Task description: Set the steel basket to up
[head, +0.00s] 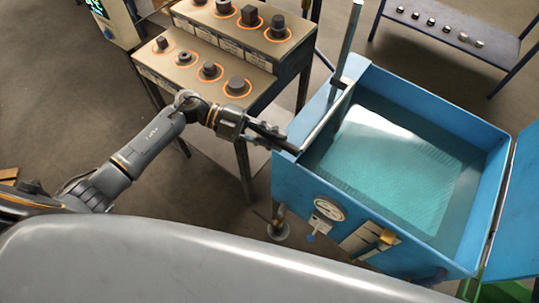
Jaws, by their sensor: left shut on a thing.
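The steel basket (393,168) shows as a pale mesh panel under the greenish water in the blue tank (295,187). A grey bar (325,118) slants along the tank's left side, from a bracket at an upright post (347,45) down to the near left corner. My left gripper (287,146) reaches in from the left and is shut on the lower end of this bar, at the tank's left rim. The fingers partly hide the grip. How the bar joins the basket is not clear. My right gripper is not in view.
A stepped stand (215,60) with several dark metal pieces in orange rings stands left of the tank. A rack (455,35) with small pieces is at the back right. Floor is clear at left.

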